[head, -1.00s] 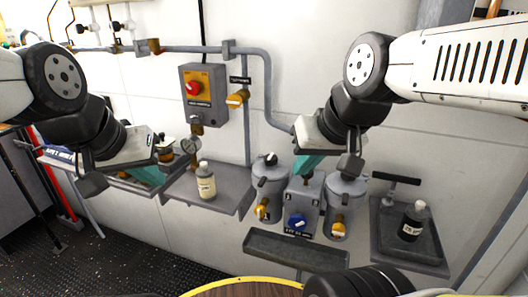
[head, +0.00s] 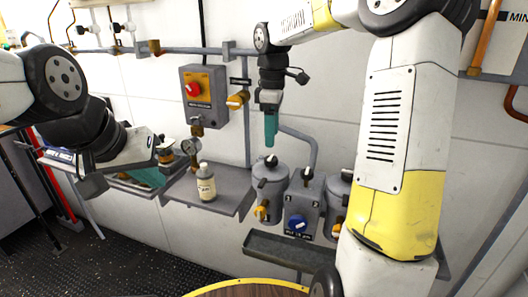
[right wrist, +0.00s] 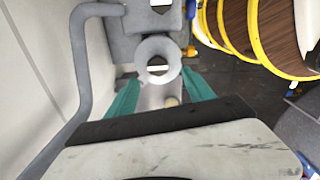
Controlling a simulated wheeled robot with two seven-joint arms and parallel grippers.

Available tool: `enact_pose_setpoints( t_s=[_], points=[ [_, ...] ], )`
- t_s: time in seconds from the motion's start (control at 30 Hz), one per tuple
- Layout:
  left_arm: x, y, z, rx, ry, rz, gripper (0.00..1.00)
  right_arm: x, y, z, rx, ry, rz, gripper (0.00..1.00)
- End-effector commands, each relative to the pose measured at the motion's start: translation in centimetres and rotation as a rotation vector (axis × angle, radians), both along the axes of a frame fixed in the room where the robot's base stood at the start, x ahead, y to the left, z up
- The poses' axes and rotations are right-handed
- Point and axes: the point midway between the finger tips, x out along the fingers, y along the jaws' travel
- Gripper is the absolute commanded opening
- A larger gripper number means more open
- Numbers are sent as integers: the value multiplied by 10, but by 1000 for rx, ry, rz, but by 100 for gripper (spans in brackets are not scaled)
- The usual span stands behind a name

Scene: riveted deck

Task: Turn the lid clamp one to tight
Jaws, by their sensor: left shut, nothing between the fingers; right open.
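Two grey canisters with lids stand on the wall. The right canister (head: 338,190) is partly hidden by my right arm. I cannot read which clamp is number one. My right gripper (head: 270,132) points down just above the left canister's lid, apart from the knob. Its teal fingers stand open and empty in the right wrist view (right wrist: 160,92), with a round grey lid (right wrist: 146,60) beyond them. My left gripper (head: 158,176) is shut and empty by the left shelf.
A grey box with a blue knob (head: 297,223) stands between the canisters. A pipe (head: 300,134) bends down close to the right gripper. A white bottle (head: 206,184) sits on a shelf to the left. A switch box with a red knob (head: 196,88) and an empty tray (head: 290,252) are nearby.

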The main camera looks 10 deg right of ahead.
Motion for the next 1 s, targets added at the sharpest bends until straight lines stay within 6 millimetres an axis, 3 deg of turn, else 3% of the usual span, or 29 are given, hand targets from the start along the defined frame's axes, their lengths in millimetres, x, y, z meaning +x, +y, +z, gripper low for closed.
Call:
enact_pose_setpoints(
  t_s=[0.23,0.63,1.0],
  points=[
    [0,0,0,0,0,0,0,9,0,-18,5,20,42,61],
    [0,0,0,0,0,0,0,8,0,-76,5,18,41,61],
    [0,0,0,0,0,0,0,8,0,-83,6,16,39,61]
  ],
)
